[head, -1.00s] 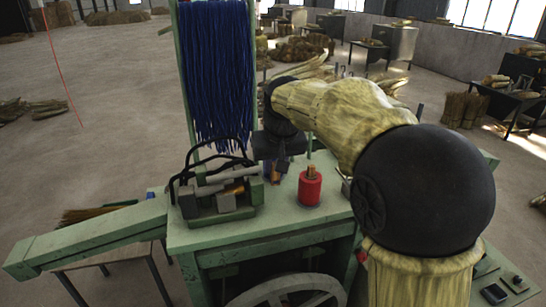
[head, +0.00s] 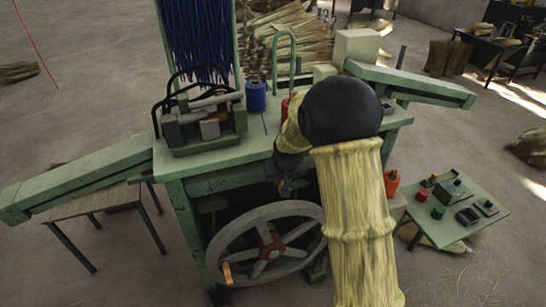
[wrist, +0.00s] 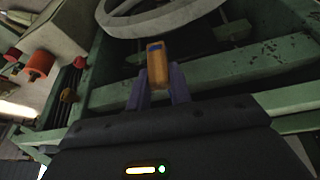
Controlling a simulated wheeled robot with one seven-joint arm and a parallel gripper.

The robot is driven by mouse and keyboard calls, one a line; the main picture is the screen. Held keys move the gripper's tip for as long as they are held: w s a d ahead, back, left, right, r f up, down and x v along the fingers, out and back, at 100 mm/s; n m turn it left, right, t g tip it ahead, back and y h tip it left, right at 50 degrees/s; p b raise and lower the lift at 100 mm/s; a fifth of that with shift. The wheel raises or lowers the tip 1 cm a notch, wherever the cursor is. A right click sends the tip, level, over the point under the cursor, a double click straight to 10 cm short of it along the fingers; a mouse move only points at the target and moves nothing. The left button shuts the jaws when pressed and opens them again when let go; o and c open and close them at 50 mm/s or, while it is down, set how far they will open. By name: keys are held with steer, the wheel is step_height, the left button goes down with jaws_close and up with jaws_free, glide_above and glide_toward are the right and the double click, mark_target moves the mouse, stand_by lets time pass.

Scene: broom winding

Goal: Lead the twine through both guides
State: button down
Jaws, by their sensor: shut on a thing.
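My gripper (head: 287,187) is in front of the green machine, below its bench top and above the spoked wheel. In the wrist view its blue-grey fingers (wrist: 158,90) are shut on a small orange-brown piece with a dark blue mark (wrist: 156,62). I see no twine running from it. A blue spool (head: 255,97) stands upright on the bench, with a thin blue line (head: 265,123) on the top near it. A red spool (head: 286,105) is partly hidden behind my arm. A green hoop (head: 284,38) rises behind the spools; I cannot tell whether it is a guide.
The spoked wheel (head: 268,250) has an orange handle (head: 228,273). A clamp block (head: 205,120) sits on the bench's left. Blue strands (head: 198,40) hang behind. Green beams (head: 85,178) reach out sideways. A small side table (head: 455,208) stands at the right.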

steer(key=s+d+f+b, duration=0.2)
steer(key=s+f, duration=0.1)
steer(key=f, duration=0.6)
steer(key=s+d+f+m+b, duration=0.1)
steer(key=s+d+f+b, duration=0.1)
steer(key=f, duration=0.7)
steer(key=s+d+f+b, duration=0.2)
steer(key=s+d+f, duration=0.2)
steer(key=f, duration=0.6)
steer(key=shift+s+m+b, duration=0.3)
steer(key=shift+s+b, duration=0.1)
steer(key=shift+s, duration=0.6)
steer(key=shift+d, duration=0.15)
